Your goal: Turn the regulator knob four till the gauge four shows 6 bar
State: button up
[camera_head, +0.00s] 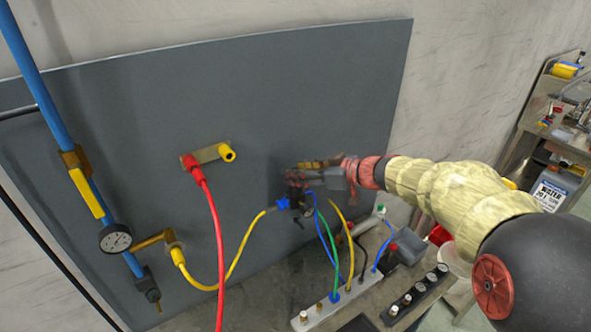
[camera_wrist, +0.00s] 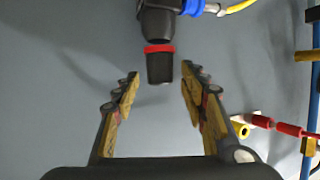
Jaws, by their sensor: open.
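A black regulator knob (camera_wrist: 160,68) with a red ring above it hangs from a black body (camera_wrist: 158,22) in the wrist view. My gripper (camera_wrist: 160,78) is open, with one finger on each side of the knob's end and visible gaps between. In the head view, my gripper (camera_head: 315,176) is at the panel's right part, near the dark regulator cluster (camera_head: 296,200), and partly covers it. A round white-faced gauge (camera_head: 115,238) sits on the blue pipe at the left; its reading is too small to tell. I cannot tell which gauge is number four.
A blue fitting (camera_wrist: 194,7) with a yellow hose joins the body. A red hose (camera_head: 213,240) and yellow hose (camera_head: 238,262) hang from the grey panel (camera_head: 270,100). Several hoses run to a manifold block (camera_head: 318,313) below my gripper. A cluttered cart (camera_head: 560,130) stands right.

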jog(key=shift+w+a+f, duration=0.25)
jog(key=shift+w+a, duration=0.1)
jog(key=shift+a, duration=0.15)
jog(key=c, duration=0.3)
jog(key=c, duration=0.8)
grip_shut()
